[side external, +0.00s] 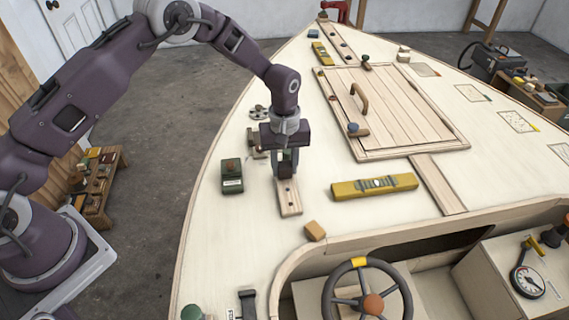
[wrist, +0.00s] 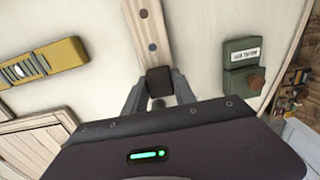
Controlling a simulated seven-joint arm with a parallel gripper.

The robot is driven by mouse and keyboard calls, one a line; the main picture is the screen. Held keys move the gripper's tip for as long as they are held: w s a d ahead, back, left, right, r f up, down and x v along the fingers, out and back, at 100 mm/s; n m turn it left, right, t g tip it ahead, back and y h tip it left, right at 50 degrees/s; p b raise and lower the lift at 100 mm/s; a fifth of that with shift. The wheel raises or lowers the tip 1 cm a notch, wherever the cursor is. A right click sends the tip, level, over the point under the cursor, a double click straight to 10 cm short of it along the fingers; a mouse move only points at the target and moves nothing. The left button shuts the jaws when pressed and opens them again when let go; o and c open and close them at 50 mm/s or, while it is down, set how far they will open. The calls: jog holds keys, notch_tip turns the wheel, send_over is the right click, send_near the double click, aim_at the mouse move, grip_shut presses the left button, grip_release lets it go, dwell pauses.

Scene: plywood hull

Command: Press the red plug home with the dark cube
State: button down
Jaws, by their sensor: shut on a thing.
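My gripper (wrist: 158,88) is shut on the dark cube (wrist: 160,80), which sits between the fingertips in the wrist view. In the side view my gripper (side external: 286,172) points straight down over the upper end of a short wooden strip (side external: 291,208). The cube cannot be made out clearly there. In the wrist view the strip (wrist: 147,30) runs from the cube to the top edge and bears two dark round spots. I cannot pick out a clearly red plug; one may be hidden under the cube. Whether the cube touches the strip cannot be told.
A green labelled box (side external: 231,176) stands left of my gripper. A yellow level (side external: 375,187) lies to the right. A small tan block (side external: 315,231) sits near the cockpit edge. A slatted hatch (side external: 405,110) lies beyond.

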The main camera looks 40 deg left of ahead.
jog(key=shift+f, duration=0.4)
dwell(0.4)
jog(key=shift+r, duration=2.3)
